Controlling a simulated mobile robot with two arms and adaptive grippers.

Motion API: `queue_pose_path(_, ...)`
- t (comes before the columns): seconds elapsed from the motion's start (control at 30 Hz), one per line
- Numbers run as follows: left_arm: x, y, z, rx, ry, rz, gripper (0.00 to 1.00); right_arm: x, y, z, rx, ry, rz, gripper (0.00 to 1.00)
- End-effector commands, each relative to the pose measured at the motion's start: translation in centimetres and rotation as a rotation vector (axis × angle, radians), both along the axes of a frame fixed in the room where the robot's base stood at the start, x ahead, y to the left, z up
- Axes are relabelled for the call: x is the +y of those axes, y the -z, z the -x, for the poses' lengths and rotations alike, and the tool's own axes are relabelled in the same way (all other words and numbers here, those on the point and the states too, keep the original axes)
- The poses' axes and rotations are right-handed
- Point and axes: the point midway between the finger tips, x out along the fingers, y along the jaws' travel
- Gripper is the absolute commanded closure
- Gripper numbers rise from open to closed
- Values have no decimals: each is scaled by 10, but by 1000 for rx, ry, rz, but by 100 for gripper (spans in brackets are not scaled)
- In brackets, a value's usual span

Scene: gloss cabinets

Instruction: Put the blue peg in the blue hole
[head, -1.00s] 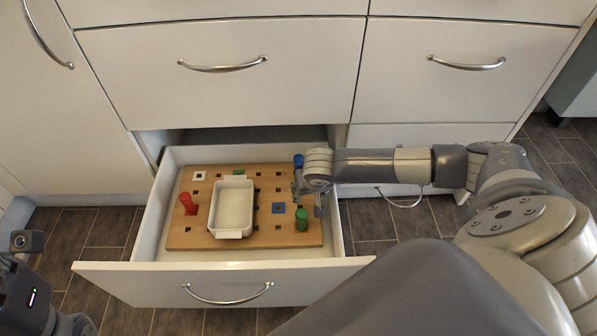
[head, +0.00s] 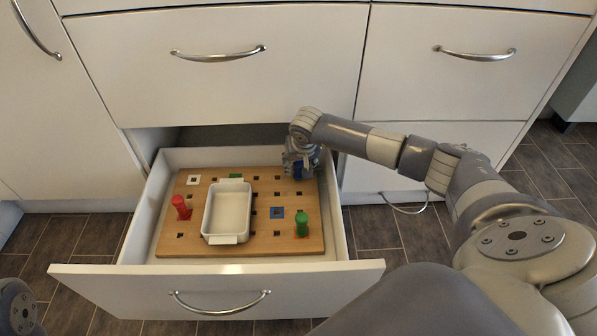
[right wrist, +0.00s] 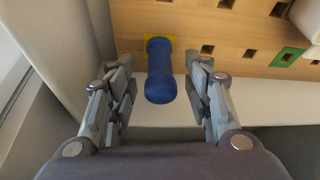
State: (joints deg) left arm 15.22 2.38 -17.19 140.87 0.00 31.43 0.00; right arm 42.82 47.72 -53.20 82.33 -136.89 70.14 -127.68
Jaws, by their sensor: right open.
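The blue peg (head: 298,171) stands upright at the back right of the wooden board, partly hidden by my right gripper (head: 305,165) in the head view. In the right wrist view the blue peg (right wrist: 160,72) stands at a yellow-marked hole (right wrist: 172,41). My right gripper (right wrist: 161,70) is open, with a finger on each side of the peg and gaps between. The blue-marked hole (head: 276,212) is empty, in the board's right part, left of the green peg (head: 302,225). My left gripper is not in view.
The board (head: 200,247) lies in an open drawer (head: 215,283). A white dish (head: 210,226) sits on its middle. A red peg (head: 181,207) stands at the left. Green (head: 236,177) and white (head: 193,180) hole markings are at the back. Cabinet fronts rise behind.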

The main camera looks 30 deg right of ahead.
Motion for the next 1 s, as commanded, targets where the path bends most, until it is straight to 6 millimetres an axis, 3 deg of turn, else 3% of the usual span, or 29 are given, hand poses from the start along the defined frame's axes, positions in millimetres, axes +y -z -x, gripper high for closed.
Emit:
queue_pose_path(0.03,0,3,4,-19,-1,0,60,0,13,-2,1,1,-2,54)
queue_pose_path(0.2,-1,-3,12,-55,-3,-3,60,-3,29,-9,1,1,-2,54)
queue_pose_path(0.53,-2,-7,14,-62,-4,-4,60,-5,30,-11,1,0,0,54)
queue_pose_path(0.73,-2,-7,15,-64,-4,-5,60,-5,30,-11,1,0,0,99)
queue_pose_path(1.0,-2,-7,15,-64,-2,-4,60,-5,30,-11,1,0,0,100)
